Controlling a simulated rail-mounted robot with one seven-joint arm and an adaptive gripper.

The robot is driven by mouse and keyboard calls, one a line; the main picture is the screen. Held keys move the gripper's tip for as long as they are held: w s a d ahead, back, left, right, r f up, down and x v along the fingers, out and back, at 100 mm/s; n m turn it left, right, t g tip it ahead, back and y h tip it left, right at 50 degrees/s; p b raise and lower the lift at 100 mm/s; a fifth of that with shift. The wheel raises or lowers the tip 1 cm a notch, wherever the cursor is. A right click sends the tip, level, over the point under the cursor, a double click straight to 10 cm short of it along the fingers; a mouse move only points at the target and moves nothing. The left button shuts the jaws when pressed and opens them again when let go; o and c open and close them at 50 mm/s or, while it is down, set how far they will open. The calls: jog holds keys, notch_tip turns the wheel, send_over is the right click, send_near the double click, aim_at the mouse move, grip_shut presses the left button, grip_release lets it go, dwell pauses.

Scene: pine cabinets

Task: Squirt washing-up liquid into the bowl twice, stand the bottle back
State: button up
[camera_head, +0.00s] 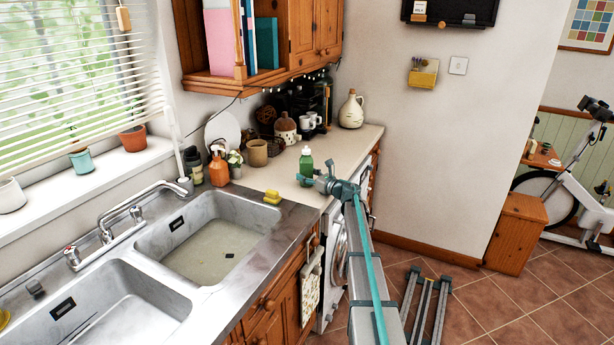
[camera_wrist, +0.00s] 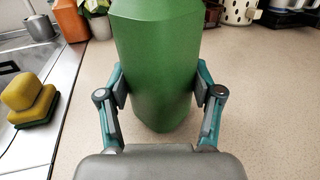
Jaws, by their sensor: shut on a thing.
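The green washing-up bottle (camera_head: 306,163) with a pale cap stands upright at the counter's front edge, right of the sinks. My gripper (camera_head: 312,182) is at the bottle. In the wrist view my gripper (camera_wrist: 161,90) has a finger on each side of the green bottle (camera_wrist: 155,60), shut on it. The bottle's base appears on or very close to the worktop; I cannot tell which. The far sink bowl (camera_head: 215,245) holds cloudy water with a small dark object in it. The bottle's top is out of the wrist view.
A yellow and green sponge (camera_head: 272,196) lies by the sink; it also shows in the wrist view (camera_wrist: 30,100). The worktop (camera_head: 345,141) beyond the bottle is clear. A tap (camera_head: 135,210) reaches over the sinks.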

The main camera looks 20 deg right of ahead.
jog(key=shift+f+b, duration=0.35)
jog(key=shift+r, duration=0.1)
jog(key=o, duration=0.8)
jog(key=shift+s, duration=0.15)
jog(key=shift+b+v, duration=0.95)
jog(key=shift+v, duration=1.25)
jog(key=shift+b+v, duration=0.8)
jog(key=shift+v, duration=1.45)
